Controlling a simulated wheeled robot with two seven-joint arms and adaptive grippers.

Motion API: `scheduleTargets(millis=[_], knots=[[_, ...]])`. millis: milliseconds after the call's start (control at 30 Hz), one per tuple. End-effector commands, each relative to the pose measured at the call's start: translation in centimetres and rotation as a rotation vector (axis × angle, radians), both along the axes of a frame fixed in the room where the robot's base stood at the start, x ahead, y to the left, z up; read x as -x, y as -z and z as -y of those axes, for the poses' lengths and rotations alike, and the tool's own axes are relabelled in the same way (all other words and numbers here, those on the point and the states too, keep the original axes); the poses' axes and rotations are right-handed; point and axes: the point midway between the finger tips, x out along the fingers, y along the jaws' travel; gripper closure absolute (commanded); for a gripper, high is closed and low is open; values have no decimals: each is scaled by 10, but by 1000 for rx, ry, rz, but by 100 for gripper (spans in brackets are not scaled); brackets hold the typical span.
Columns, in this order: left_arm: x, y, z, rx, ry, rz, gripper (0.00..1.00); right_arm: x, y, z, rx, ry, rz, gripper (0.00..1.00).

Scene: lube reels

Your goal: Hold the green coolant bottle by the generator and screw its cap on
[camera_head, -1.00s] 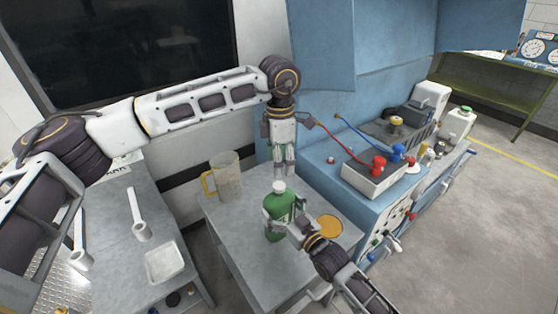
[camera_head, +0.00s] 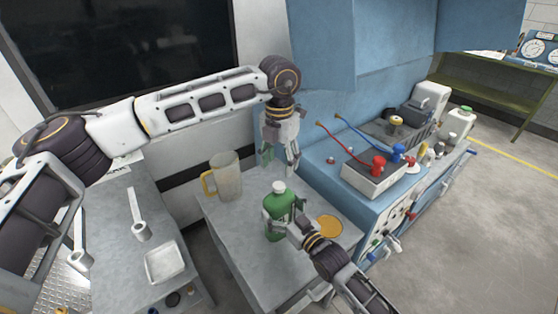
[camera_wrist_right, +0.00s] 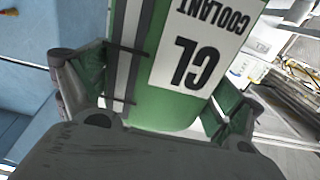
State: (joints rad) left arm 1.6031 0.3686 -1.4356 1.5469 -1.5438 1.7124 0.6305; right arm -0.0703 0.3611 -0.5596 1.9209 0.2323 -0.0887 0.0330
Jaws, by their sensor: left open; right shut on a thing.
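The green coolant bottle (camera_head: 279,217) stands upright on the small grey table (camera_head: 235,240) in the head view, with a white cap (camera_head: 279,187) on its neck. I cannot tell how tight the cap is. My right gripper (camera_head: 282,228) is shut around the bottle's body from the front right. In the right wrist view the bottle (camera_wrist_right: 170,100) fills the space between its fingers, with its label upside down. My left gripper (camera_head: 281,160) points down above the cap, open, empty and apart from it. The generator is not clearly identifiable.
A clear jug with a yellow handle (camera_head: 224,178) stands left of the bottle, and an orange disc (camera_head: 329,227) lies to its right. A blue bench (camera_head: 350,215) bears a battery with red and blue clamps (camera_head: 373,172). A left table holds a white tray (camera_head: 165,261).

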Motion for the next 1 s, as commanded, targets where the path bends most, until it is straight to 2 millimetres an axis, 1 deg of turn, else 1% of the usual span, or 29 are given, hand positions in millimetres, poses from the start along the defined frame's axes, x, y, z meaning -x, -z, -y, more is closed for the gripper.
scheduleTargets(millis=[800, 1000], knots=[[0, 0, -1, -5, -640, -3, 44, 0, 0, 0, -1, 0, 1, 74], [0, 0, -1, -4, -748, -4, 44, 0, 0, 0, -1, 0, 1, 74]])
